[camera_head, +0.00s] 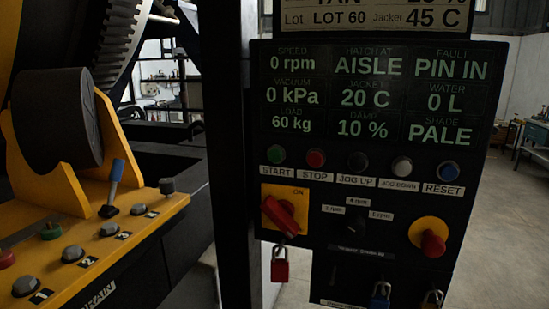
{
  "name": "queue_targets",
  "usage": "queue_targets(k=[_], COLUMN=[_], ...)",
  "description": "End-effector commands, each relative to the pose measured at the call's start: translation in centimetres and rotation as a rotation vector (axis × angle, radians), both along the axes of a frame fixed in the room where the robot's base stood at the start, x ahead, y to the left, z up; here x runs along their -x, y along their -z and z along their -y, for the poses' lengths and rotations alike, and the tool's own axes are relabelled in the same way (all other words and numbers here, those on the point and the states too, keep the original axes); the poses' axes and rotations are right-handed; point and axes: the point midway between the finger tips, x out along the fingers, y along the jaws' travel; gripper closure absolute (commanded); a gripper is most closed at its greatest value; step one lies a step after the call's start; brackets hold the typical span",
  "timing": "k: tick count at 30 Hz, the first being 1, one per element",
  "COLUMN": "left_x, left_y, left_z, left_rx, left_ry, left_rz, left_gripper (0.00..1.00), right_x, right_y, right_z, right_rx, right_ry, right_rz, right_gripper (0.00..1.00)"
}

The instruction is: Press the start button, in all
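The start button (276,154) is a green round button at the left end of a row on the black control panel (318,238). A START label sits under it. To its right are the red stop button (316,158), black jog up button (357,161), white jog down button (402,166) and blue reset button (448,170). The display (380,95) above reads speed 0 rpm, hatch at AISLE and fault PIN IN. Neither of my grippers is in view, and nothing covers the start button.
Below the row are a red rotary switch (285,213) on a yellow plate, a red padlock (279,265) and a red emergency-stop knob (432,243). At left, a yellow console (150,217) carries numbered buttons and a blue-handled lever (115,174). A dark post (232,150) stands between.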

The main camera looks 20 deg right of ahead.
Motion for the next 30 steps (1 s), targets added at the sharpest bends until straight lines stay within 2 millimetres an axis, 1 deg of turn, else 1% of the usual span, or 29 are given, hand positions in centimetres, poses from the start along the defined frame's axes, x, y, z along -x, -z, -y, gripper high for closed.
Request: queue_targets(k=[1, 5, 6, 30], left_x=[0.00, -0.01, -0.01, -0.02], left_y=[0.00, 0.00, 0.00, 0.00], left_z=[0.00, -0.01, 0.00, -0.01], left_rx=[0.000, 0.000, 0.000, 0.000], left_ry=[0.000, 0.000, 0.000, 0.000], left_rz=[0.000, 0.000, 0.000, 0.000], left_gripper=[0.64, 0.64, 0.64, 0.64], right_x=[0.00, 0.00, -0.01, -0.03], right_y=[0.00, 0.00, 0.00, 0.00], right_z=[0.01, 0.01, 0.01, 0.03], right_rx=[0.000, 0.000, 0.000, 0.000], right_ry=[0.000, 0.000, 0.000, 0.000], right_rz=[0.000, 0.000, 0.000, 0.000], right_gripper=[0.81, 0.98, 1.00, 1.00])
